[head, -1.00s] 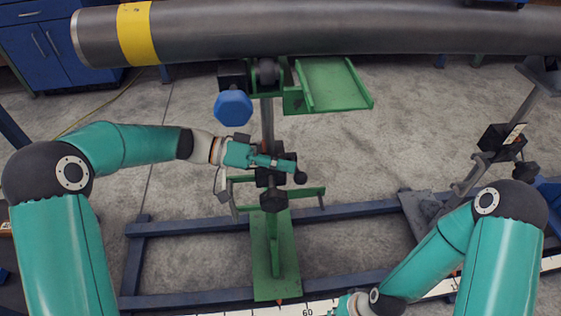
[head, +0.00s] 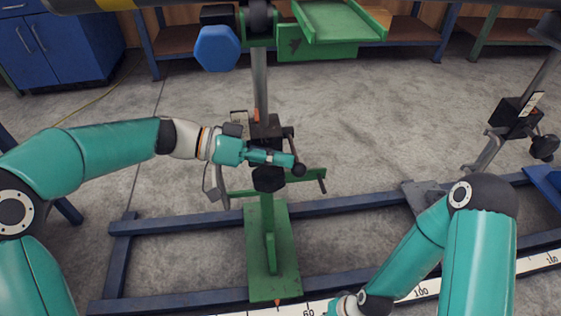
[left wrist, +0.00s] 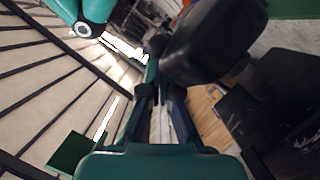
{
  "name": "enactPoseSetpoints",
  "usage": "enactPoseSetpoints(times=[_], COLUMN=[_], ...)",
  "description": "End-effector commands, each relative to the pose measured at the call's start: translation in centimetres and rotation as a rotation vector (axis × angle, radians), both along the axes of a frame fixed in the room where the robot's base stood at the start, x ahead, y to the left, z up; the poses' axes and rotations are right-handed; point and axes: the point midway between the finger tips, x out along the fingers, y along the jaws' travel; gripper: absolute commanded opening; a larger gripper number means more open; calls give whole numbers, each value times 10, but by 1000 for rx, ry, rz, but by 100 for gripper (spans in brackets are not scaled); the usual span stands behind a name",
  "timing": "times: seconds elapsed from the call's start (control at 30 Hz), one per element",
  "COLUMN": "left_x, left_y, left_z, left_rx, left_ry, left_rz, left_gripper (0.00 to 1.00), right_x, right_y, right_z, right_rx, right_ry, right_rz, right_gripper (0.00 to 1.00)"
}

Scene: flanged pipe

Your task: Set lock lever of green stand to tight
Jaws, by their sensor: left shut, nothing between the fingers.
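The green stand (head: 250,270) stands in the middle of the head view, with a grey post and a black clamp block (head: 266,128) on it. My right gripper (head: 343,305) is at the bottom edge, partly cut off.
A blue hexagonal knob (head: 216,48) and a green tray (head: 335,20) are at the stand's top, below the pipe (head: 180,3). Blue floor rails (head: 180,222) cross below. Another stand's black clamp (head: 515,118) is at the right. Open concrete floor lies between the stands.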

Motion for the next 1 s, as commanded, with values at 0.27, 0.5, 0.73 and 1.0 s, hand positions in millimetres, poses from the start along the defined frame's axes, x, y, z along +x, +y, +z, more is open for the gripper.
enactPoseSetpoints(times=[0.27,0.5,0.73,1.0], left_x=[-1,2,12,13], left_y=[-1,3,25,82], left_z=[1,9,38,50], left_rx=[-1,-1,0,-1], left_ry=[2,0,0,3], left_rz=[-3,-2,2,1], left_gripper=[0,0,0,0], right_x=[0,0,0,0], right_y=[0,0,0,0], right_z=[1,5,22,37], right_rx=[0,0,0,0], right_ry=[0,-1,-1,0], right_rz=[0,0,0,0], right_gripper=[0,0,0,0])
